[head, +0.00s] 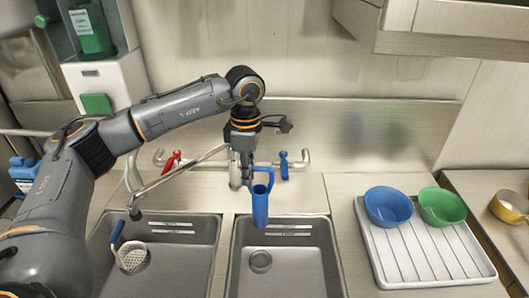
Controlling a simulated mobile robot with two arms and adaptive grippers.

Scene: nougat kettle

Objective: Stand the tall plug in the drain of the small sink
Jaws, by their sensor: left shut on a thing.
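The tall plug (260,207) is a blue upright cylinder with a loop handle at its top. My left gripper (248,179) is shut on the plug near its top and holds it upright, at the back edge of the right-hand sink in the picture. The small sink (309,277) looks to be this right-hand, narrower metal basin. Its round drain (260,261) shows on the basin floor, below the plug in the picture and apart from it. The exact height of the plug is hard to tell. My right gripper is not in view.
A left basin (190,262) holds a strainer (133,257) with a blue handle. A tap with red (171,161) and blue (283,165) handles stands behind the basins. A blue bowl (388,207) and a green bowl (441,206) stand on a white drainer (427,256) at the right.

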